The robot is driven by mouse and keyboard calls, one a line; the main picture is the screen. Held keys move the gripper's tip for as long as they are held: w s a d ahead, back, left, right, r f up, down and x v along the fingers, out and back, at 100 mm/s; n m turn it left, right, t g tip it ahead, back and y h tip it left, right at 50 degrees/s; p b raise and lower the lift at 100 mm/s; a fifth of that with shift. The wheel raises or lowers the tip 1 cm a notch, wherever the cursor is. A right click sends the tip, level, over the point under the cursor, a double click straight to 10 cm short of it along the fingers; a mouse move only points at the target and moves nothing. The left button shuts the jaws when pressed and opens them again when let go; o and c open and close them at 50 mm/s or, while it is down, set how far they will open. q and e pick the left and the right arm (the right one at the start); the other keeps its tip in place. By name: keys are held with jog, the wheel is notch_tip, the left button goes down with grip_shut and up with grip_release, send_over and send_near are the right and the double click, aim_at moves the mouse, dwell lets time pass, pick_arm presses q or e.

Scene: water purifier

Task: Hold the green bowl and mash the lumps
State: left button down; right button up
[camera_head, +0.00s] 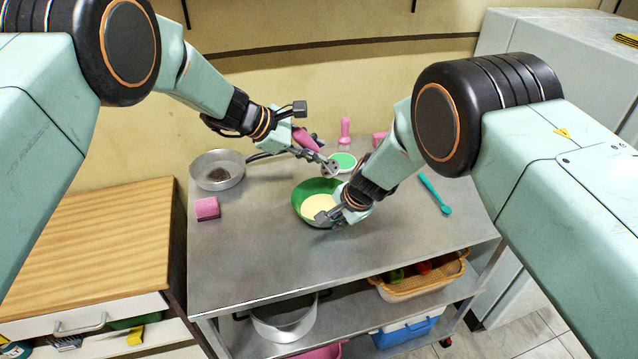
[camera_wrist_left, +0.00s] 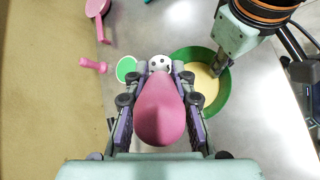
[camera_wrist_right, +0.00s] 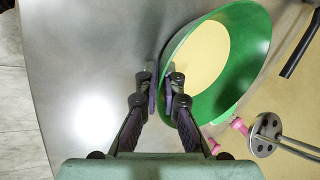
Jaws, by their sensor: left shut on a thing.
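The green bowl (camera_head: 305,190) stands on the metal table with pale yellow contents (camera_head: 322,207); no separate lumps can be made out. My right gripper (camera_head: 334,212) is at the bowl's near rim. In the right wrist view its fingertips (camera_wrist_right: 163,82) are close together on either side of the rim. My left gripper (camera_head: 308,142) is shut on the pink handle of a masher (camera_wrist_left: 160,110). The masher's round metal disc with holes (camera_head: 331,167) is in the air beside the bowl's far side, apart from the contents; it also shows in the right wrist view (camera_wrist_right: 264,134).
A pan (camera_head: 218,158) and a pink sponge (camera_head: 207,208) are at the left of the table. A green-topped dish (camera_head: 344,162) and a pink object (camera_head: 345,130) are behind the bowl. A teal spoon (camera_head: 436,194) lies at right. The table's front is clear.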

jog(key=o, duration=0.5)
jog(key=shift+c, duration=0.2)
jog(key=v, duration=1.2)
jog(key=shift+s, duration=0.1)
